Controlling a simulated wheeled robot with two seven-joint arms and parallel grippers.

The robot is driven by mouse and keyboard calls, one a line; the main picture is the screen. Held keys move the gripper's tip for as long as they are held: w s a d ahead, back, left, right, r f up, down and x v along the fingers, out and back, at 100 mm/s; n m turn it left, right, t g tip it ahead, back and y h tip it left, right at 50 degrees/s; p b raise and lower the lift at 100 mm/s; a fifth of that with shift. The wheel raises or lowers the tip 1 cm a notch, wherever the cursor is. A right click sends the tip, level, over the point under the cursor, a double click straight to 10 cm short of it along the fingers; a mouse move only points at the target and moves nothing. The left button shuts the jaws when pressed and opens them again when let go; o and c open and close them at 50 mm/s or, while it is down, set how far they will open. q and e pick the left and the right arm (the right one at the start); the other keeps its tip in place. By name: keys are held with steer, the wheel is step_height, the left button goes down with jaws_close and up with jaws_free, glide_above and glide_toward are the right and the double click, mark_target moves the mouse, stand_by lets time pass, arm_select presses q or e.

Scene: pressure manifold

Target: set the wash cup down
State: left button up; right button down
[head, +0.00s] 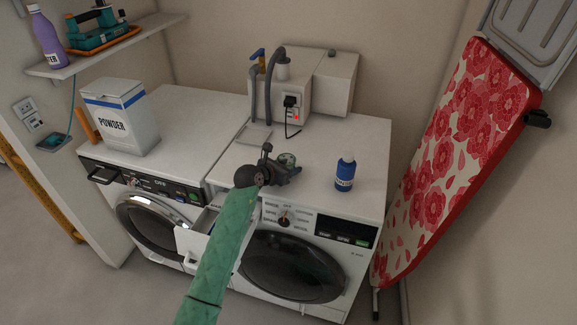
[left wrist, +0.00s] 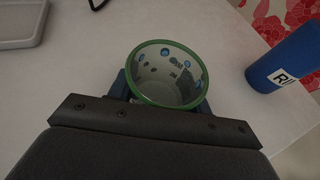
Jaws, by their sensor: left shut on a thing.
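The wash cup (head: 287,160) is a small greenish see-through cup with a green rim and blue spots. It is over the white top of the right-hand washing machine (head: 340,146). In the left wrist view the cup (left wrist: 167,77) stands upright between my left gripper's fingers, and I look into its open mouth. My left gripper (head: 281,169) is shut on the cup. I cannot tell whether the cup's base touches the machine top. My right gripper is not in view.
A blue bottle (head: 345,172) stands right of the cup. A white powder box (head: 120,116) stands on the left machine. A detergent drawer (head: 196,240) is pulled out at the front. Hoses and a wall box (head: 300,97) are behind.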

arm_select(q)
steer(key=shift+f, duration=0.1)
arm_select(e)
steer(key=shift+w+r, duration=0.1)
arm_select(q)
steer(key=o, duration=1)
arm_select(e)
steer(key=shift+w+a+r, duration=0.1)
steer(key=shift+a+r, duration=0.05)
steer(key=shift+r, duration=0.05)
arm_select(q)
steer(key=shift+s+a, duration=0.15)
steer(key=b+v, duration=0.3)
steer(key=v, duration=0.8)
steer(key=shift+s+a+r, duration=0.15)
steer(key=shift+s+r, duration=0.05)
steer(key=shift+r, duration=0.15)
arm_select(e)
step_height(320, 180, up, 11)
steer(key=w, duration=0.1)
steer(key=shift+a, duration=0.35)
